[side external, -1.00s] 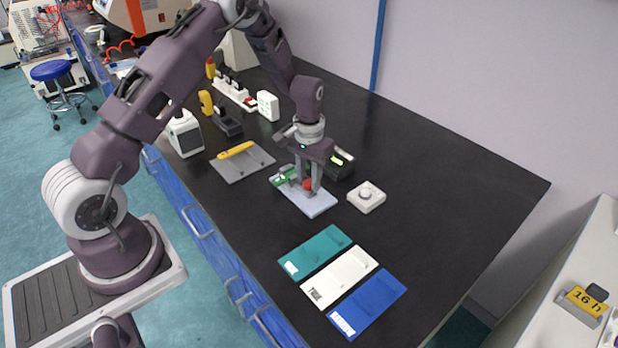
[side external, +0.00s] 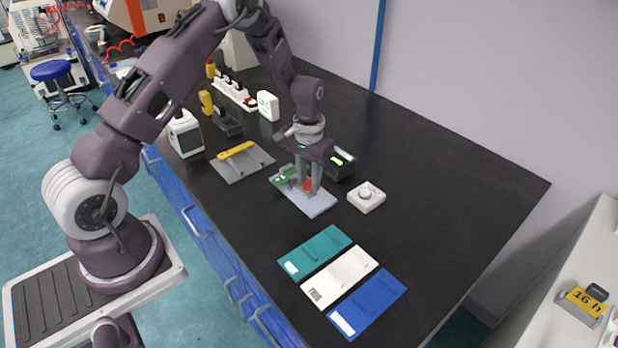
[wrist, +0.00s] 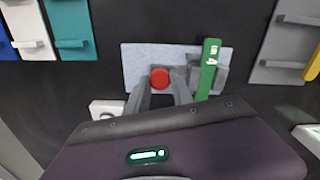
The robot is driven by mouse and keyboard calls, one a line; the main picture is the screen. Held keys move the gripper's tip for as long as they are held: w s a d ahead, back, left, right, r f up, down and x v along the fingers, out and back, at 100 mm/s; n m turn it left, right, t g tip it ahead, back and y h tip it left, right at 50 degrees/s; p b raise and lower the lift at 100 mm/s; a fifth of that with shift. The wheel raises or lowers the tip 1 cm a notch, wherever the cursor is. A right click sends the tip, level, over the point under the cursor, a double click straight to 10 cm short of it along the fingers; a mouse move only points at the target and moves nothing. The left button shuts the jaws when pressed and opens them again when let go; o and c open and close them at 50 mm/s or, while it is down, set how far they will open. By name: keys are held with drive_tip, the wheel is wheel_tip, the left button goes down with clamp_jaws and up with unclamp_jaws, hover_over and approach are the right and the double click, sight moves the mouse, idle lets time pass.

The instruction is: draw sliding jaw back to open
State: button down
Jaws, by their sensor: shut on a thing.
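A pale grey-blue fixture plate (side external: 318,207) lies on the black bench, also seen in the wrist view (wrist: 134,62). A round red knob (wrist: 159,78) stands over it, between my fingers. My gripper (side external: 309,186) points down over the plate and is shut on the knob of the sliding jaw; the jaw body under it is mostly hidden by my fingers. A green strip with white labels (wrist: 209,66) stands beside grey blocks (wrist: 222,72) on the plate, right of my gripper in the wrist view.
A white box with a round dial (side external: 367,196) and a dark device with a green display (side external: 341,162) stand close by. Teal (side external: 314,251), white (side external: 339,276) and blue (side external: 367,303) panels lie in front. A grey plate (side external: 230,168) bears a yellow-handled tool (side external: 236,150).

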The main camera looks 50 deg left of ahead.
idle(0.3)
drive_tip(key=shift+d, duration=1.7)
drive_tip(key=c, duration=1.1)
unclamp_jaws()
drive_tip(key=shift+r, duration=0.3)
wheel_tip(320, 180, up, 7)
drive_tip(key=shift+f, duration=0.2)
